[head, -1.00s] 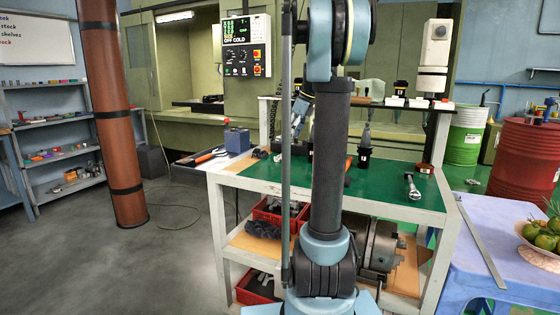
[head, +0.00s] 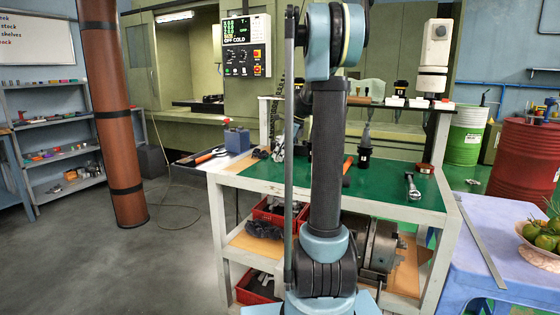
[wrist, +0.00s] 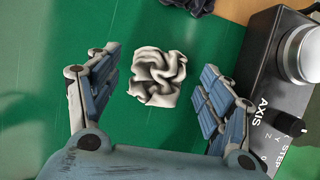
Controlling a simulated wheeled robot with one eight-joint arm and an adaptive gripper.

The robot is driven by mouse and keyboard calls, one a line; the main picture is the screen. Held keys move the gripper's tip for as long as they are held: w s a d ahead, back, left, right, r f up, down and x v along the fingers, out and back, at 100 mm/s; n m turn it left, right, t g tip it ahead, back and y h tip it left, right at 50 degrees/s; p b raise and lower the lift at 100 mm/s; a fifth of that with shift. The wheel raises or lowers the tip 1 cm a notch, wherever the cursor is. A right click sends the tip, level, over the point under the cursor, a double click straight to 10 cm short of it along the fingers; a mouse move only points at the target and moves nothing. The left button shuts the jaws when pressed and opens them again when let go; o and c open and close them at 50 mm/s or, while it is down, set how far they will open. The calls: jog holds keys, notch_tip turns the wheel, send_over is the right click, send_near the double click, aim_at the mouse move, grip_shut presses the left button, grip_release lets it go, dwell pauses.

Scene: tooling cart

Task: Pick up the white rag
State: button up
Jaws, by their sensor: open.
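The white rag (wrist: 160,77) lies crumpled on the green worktop (wrist: 110,35) in the wrist view. My gripper (wrist: 160,92) is open, with one blue-grey finger on each side of the rag in the picture. The fingers appear apart from the rag, and nothing is held. In the head view, my arm column covers much of the green worktop (head: 390,186), and I cannot clearly make out the rag there.
A black control box (wrist: 282,75) with a knob and "AXIS" lettering sits close to the right finger. A dark cloth (wrist: 190,5) lies at the top of the wrist view, near a wooden strip (wrist: 235,10).

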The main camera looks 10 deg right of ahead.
jog(key=c, duration=1.2)
jog(key=shift+c, duration=0.2)
notch_tip(320, 180, up, 10)
